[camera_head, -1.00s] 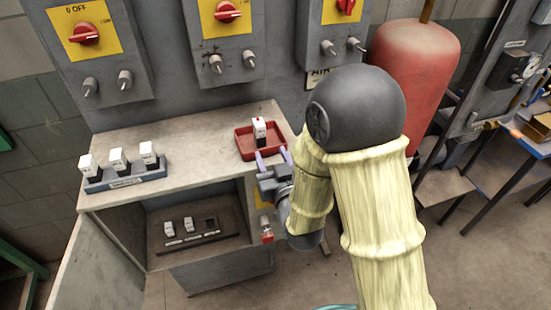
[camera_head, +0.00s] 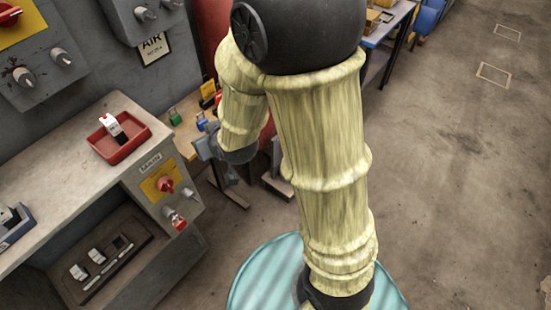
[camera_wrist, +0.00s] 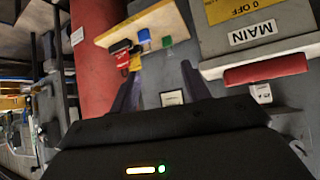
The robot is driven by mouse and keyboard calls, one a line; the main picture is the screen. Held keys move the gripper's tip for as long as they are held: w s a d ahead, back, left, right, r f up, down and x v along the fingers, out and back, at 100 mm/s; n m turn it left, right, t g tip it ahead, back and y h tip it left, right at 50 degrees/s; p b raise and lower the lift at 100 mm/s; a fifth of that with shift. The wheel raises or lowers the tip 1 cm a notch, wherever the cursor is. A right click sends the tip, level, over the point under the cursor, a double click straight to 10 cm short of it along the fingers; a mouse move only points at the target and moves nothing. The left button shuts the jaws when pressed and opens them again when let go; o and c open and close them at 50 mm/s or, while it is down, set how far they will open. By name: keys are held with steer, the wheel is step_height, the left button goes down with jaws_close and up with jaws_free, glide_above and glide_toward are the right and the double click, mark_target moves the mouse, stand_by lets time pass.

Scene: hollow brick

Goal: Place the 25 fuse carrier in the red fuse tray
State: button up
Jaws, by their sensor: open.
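A white fuse carrier with a red mark (camera_head: 110,126) stands in the red fuse tray (camera_head: 122,152) on the bench top, in the head view. Whether it bears the number 25 is too small to read. The tray's red side also shows in the wrist view (camera_wrist: 266,74), at the right. My gripper (camera_wrist: 160,88) is open and empty, with its two fingers apart in the wrist view. In the head view it is to the right of the bench, apart from the tray and the carrier, and partly hidden by my arm.
A grey rack (camera_head: 14,228) with a white carrier is at the left bench edge. Below, a dark holder (camera_head: 98,262) has two white carriers and an empty slot. A red switch (camera_head: 164,184) is on the bench's end panel. A wooden shelf (camera_wrist: 150,24) holds small coloured locks. Open floor lies right.

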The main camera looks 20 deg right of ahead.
steer(key=s+d+m+g+h, duration=0.2)
steer(key=s+d+g, duration=0.4)
steer(key=s+d, duration=0.6)
steer(key=shift+d+r+m+g+h, duration=0.15)
steer(key=shift+d+m+g+h, duration=0.15)
steer(key=shift+m+g+h, duration=0.15)
steer(key=shift+c, duration=1.1)
